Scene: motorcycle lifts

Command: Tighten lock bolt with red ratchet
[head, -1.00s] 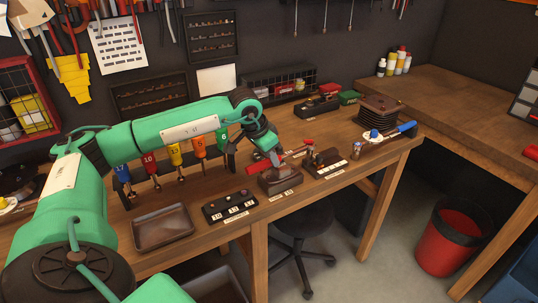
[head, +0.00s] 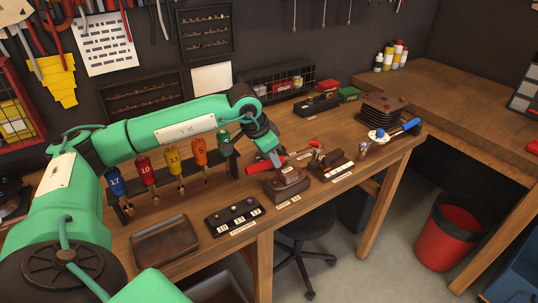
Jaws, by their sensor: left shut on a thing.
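My left gripper (head: 275,158) reaches over the bench and is shut on the red ratchet (head: 257,167). The ratchet's red handle lies across the jaws, low behind a brown block (head: 287,184). The ratchet's far end points right, toward a dark fixture (head: 330,164) with small upright metal parts and a red piece (head: 313,143). The lock bolt is too small to make out, and I cannot tell whether the ratchet touches the fixture. My right gripper is not in view.
A rack of numbered coloured drivers (head: 174,163) stands left of the gripper. A metal tray (head: 165,243) and a labelled socket holder (head: 235,217) lie in front. A blue-handled ratchet (head: 405,128) lies near stacked dark plates (head: 385,108). A stool (head: 306,225) stands below the bench.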

